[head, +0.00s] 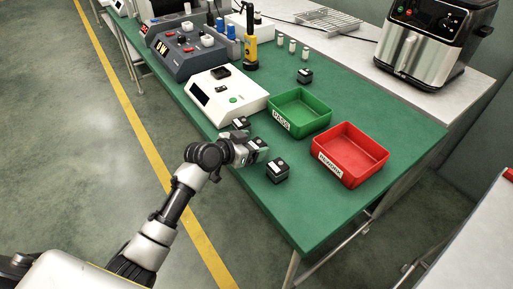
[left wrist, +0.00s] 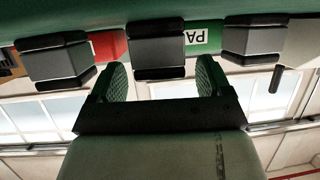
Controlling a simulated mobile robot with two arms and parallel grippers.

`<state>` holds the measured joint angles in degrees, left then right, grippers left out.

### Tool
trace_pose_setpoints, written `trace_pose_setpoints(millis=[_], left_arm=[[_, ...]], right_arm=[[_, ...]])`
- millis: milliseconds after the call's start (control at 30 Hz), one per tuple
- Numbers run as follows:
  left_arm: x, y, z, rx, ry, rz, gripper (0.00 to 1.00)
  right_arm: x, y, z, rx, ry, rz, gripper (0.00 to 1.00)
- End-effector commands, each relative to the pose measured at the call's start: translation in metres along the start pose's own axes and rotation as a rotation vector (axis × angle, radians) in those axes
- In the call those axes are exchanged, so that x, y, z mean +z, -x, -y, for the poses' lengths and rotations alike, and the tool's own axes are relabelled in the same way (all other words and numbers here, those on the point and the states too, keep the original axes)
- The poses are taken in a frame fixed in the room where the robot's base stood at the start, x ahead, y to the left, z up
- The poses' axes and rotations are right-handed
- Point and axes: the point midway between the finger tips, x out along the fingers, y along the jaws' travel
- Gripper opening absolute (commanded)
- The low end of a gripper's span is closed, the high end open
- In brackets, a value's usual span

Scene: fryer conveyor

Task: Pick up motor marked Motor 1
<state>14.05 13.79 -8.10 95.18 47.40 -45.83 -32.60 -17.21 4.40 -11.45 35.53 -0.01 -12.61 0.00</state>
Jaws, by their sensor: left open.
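Three dark, block-shaped motors stand in a row along the near edge of the green table: one (head: 240,124) at the back, a middle one (head: 260,146), and one (head: 277,172) at the front. A fourth motor (head: 305,76) stands behind the green tray. I cannot read which is marked Motor 1. My left gripper (head: 247,151) is open at the middle motor. In the upside-down left wrist view, that motor (left wrist: 158,48) lies between and just beyond the open fingers (left wrist: 160,80), with no grip on it. The other two (left wrist: 56,60) (left wrist: 252,42) flank it. My right gripper is out of view.
A green tray (head: 323,116) and a red tray (head: 374,170) stand behind the motors. A white tester (head: 200,93) and a dark control box (head: 172,58) are further back. An air fryer (head: 404,57) stands at the upper right. The table's front right part is clear.

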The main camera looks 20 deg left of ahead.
Motion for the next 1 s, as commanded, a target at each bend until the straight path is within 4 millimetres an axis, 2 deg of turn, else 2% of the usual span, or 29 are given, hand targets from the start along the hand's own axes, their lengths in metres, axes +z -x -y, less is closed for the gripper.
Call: trace_pose_setpoints(millis=[133, 367, 800, 1000], left_arm=[[0.0006, -0.0145, 0.0005, -0.001, 0.001, 0.002, 0.79], [0.0009, -0.0158, 0.0006, -0.001, -0.001, 0.001, 0.79], [-0.0003, -0.0153, 0.0010, -0.002, -0.001, -0.001, 0.15], [-0.0005, -0.0151, 0.0011, -0.002, -0.001, -0.001, 0.15]], right_arm=[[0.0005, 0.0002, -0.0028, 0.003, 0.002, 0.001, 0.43], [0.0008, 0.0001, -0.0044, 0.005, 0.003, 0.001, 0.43], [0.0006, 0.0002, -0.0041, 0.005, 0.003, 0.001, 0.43], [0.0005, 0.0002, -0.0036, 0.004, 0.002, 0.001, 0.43]])
